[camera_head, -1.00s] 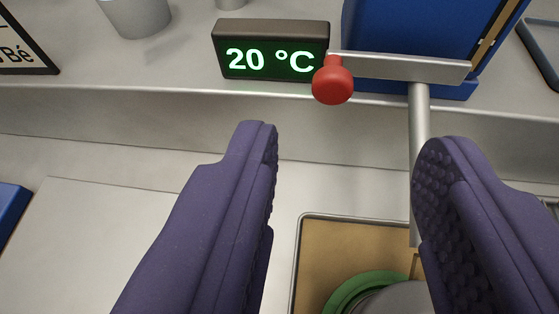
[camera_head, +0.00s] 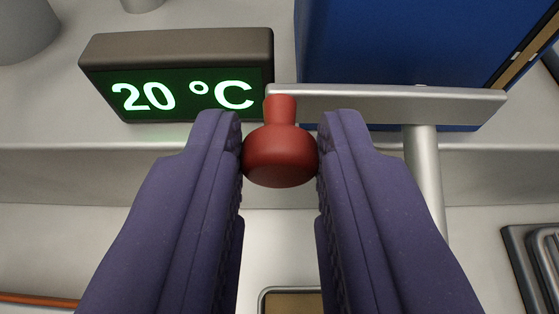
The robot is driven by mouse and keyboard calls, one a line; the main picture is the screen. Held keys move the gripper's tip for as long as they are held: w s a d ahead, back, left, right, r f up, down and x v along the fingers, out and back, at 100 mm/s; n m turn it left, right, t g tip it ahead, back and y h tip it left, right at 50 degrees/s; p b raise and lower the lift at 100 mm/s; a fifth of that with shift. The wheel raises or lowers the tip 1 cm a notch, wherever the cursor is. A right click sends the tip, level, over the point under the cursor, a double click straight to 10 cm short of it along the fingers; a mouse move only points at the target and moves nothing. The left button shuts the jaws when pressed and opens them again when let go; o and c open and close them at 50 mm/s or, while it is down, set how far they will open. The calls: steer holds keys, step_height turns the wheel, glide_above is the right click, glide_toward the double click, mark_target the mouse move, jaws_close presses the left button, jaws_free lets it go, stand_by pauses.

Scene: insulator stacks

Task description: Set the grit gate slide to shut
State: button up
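A red knob (camera_head: 279,160) sticks out toward me from the left end of a grey metal bar (camera_head: 400,104). The bar is carried on an upright metal post (camera_head: 426,185). Which part is the grit gate slide, and whether it stands open or shut, I cannot tell from any marking. My gripper (camera_head: 281,135) has its two purple fingers on either side of the knob, both appearing to touch it. The fingers are closed in on the knob, and its sides are partly hidden by them.
A display (camera_head: 180,85) reading "20 °C" stands just left of the bar on the ledge. A blue box (camera_head: 400,45) stands behind the bar. A dark-rimmed tray (camera_head: 520,270) is at lower right. The edge of a brown-floored tray (camera_head: 290,300) shows below the fingers.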

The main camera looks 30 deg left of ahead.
jaws_close()
steer(key=shift+w+d+p, duration=0.35)
steer(key=shift+w+d, duration=0.2)
steer(key=shift+d, duration=0.3)
steer(key=shift+w+d+p, duration=0.3)
steer(key=shift+w+d, duration=0.2)
steer(key=shift+d, duration=0.3)
steer(key=o, duration=0.7)
jaws_free()
steer(key=shift+w+d, duration=0.1)
steer(key=shift+o, duration=0.2)
steer(key=p, duration=0.2)
glide_toward(386, 116)
steer(key=shift+v, duration=1.15)
